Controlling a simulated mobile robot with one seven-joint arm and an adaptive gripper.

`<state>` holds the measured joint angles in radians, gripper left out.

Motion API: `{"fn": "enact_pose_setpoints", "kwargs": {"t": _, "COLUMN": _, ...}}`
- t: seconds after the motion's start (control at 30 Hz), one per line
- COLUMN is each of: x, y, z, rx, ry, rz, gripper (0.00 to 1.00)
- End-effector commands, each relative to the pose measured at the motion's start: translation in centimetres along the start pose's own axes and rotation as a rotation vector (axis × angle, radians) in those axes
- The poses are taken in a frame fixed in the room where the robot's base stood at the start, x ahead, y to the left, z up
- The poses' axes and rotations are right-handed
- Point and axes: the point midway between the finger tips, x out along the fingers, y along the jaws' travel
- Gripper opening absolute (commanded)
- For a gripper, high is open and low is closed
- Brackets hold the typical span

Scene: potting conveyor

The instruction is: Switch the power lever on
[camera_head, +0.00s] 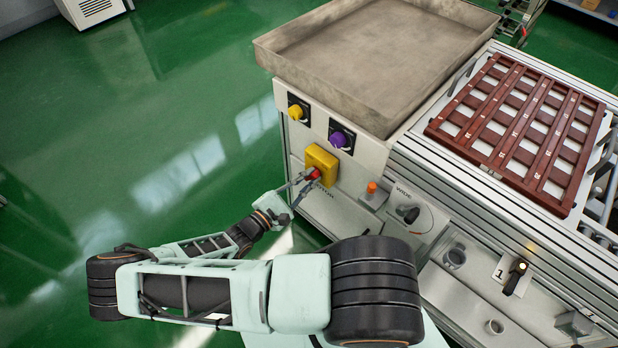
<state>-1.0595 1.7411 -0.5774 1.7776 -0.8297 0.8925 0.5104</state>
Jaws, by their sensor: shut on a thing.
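A red handle (315,174) sits on a yellow housing (321,160) on the front panel of the grey machine. My gripper (307,180) is at this red handle, its fingers shut on it from the lower left. The fingers hide part of the handle, so its exact angle is hard to tell. A partly hidden printed label is below the housing. A black lever (516,277) on a white plate marked 1 stands farther right. I cannot tell from labels which one is the power lever.
A yellow knob (295,112) and a purple knob (340,138) sit above the housing. An orange button (372,188) and a black dial (409,214) are to its right. A metal tray (375,50) and a brown rack (520,130) lie on top. Green floor is clear at left.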

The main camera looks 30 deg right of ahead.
Motion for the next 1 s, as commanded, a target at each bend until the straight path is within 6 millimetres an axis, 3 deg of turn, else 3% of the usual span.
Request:
{"fn": "enact_pose_setpoints", "kwargs": {"t": 0.2, "x": 0.1, "y": 0.0, "z": 0.0, "rx": 0.002, "ry": -0.001, "rz": 0.0, "gripper": 0.0}}
{"fn": "enact_pose_setpoints", "kwargs": {"t": 0.23, "x": 0.1, "y": 0.0, "z": 0.0, "rx": 0.002, "ry": -0.001, "rz": 0.0, "gripper": 0.16}}
{"fn": "enact_pose_setpoints", "kwargs": {"t": 0.37, "x": 0.1, "y": 0.0, "z": 0.0, "rx": 0.001, "ry": -0.001, "rz": 0.0, "gripper": 0.3}}
{"fn": "enact_pose_setpoints", "kwargs": {"t": 0.73, "x": -0.5, "y": 0.0, "z": 0.0, "rx": 0.0, "ry": 0.001, "rz": 0.0, "gripper": 0.3}}
{"fn": "enact_pose_setpoints", "kwargs": {"t": 0.87, "x": -2.3, "y": 0.1, "z": -0.1, "rx": 0.001, "ry": 0.004, "rz": 0.001, "gripper": 0.3}}
{"fn": "enact_pose_setpoints", "kwargs": {"t": 1.0, "x": -5.4, "y": 0.1, "z": -0.2, "rx": 0.002, "ry": 0.005, "rz": 0.001, "gripper": 0.3}}
